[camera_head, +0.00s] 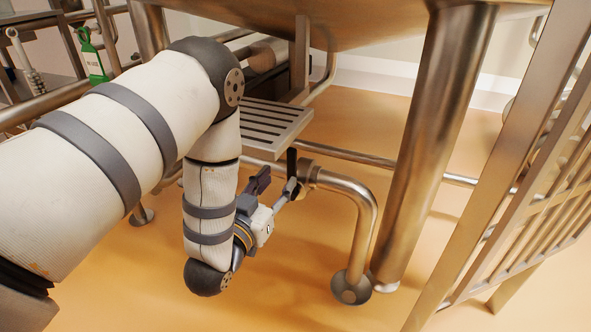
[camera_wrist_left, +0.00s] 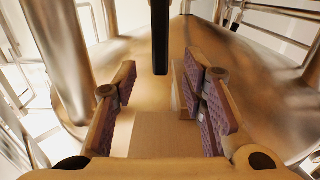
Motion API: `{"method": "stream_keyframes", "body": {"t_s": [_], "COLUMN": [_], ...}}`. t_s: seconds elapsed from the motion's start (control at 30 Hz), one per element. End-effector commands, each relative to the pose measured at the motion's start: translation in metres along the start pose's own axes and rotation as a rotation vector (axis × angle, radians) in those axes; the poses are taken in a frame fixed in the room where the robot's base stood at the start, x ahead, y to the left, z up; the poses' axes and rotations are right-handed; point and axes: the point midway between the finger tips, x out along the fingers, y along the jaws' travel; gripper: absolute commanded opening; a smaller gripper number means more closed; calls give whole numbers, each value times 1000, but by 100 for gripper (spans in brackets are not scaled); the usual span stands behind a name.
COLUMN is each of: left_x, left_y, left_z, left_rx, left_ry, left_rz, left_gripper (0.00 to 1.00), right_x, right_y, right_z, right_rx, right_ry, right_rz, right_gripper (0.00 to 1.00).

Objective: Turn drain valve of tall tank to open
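The tall tank (camera_head: 370,18) shows its metal underside at the top of the head view. Below it, the drain valve (camera_head: 307,172) sits on a bent metal pipe, with a dark handle (camera_head: 291,162) at its left side. My left gripper (camera_head: 276,186) is just below and left of the valve, fingers apart. In the left wrist view a black bar (camera_wrist_left: 160,38), which looks like the valve handle, comes down from the top edge. Its lower end lies between the open fingers (camera_wrist_left: 160,70), with gaps on both sides. Whether it touches a finger cannot be told. My right gripper is not in view.
A slotted metal step (camera_head: 262,125) is just above my left wrist. A thick tank leg (camera_head: 432,140) and the pipe's floor foot (camera_head: 351,287) stand to the right. A railing (camera_head: 520,190) is at the far right. A green tag (camera_head: 93,60) hangs at upper left.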

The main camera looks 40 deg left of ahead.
Motion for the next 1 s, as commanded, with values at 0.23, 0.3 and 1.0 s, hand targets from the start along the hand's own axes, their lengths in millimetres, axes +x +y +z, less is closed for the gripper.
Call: {"method": "stream_keyframes", "body": {"t_s": [0.23, 0.3, 1.0], "left_x": [61, 72, 84], "left_y": [-1, -1, -1], "left_z": [1, 1, -1], "left_rx": [-2, -2, -2], "left_ry": [2, 0, -1], "left_rz": [-2, -2, -2], "left_gripper": [38, 38, 0], "right_x": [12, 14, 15], "right_y": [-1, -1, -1], "right_z": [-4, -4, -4], "right_rx": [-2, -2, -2], "right_ry": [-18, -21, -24], "right_rz": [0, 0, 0], "right_gripper": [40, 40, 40]}}
